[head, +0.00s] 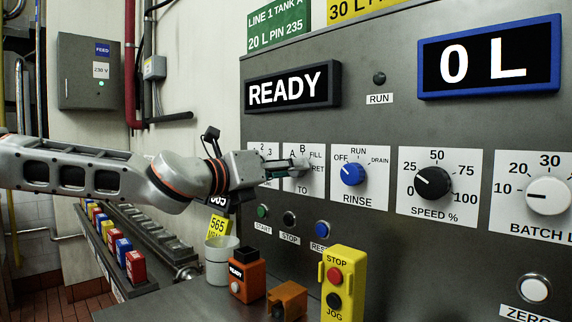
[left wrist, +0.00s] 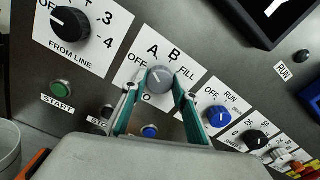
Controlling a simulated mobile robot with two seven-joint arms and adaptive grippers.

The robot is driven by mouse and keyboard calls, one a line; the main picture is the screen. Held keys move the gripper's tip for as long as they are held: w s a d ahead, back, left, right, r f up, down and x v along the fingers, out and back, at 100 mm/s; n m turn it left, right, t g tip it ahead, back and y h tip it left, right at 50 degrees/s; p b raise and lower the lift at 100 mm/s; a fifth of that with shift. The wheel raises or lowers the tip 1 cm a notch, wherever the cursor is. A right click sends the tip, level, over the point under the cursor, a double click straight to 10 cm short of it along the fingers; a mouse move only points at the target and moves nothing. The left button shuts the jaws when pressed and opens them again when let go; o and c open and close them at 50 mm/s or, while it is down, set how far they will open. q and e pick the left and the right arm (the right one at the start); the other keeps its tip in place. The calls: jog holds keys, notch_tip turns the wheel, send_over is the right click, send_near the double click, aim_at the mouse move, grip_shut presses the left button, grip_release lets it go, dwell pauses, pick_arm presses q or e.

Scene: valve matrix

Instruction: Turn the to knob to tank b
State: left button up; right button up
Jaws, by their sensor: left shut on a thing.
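The TO knob (left wrist: 160,79) is a grey round knob on a white plate (left wrist: 195,60) marked OFF, A, B and FILL in the left wrist view. My left gripper (left wrist: 157,88) has one teal finger on each side of the knob and is shut on it. I cannot tell for sure which mark its pointer is at. In the head view my left gripper (head: 300,167) reaches in from the left and covers the knob and part of its plate (head: 318,159). My right gripper is not in view.
The blue RINSE knob (head: 352,174) is just right of the plate, then the black SPEED knob (head: 432,182). The FROM LINE knob (left wrist: 70,27) is on the other side. START (head: 262,211) and other buttons sit below. A yellow STOP/JOG box (head: 345,262) stands on the ledge.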

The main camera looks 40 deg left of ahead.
pick_arm(q)
jog(key=shift+f+m, duration=0.1)
jog(key=shift+m, duration=5.9)
jog(key=o, duration=1.1)
jog(key=s, duration=1.2)
jog(key=shift+a, duration=0.4)
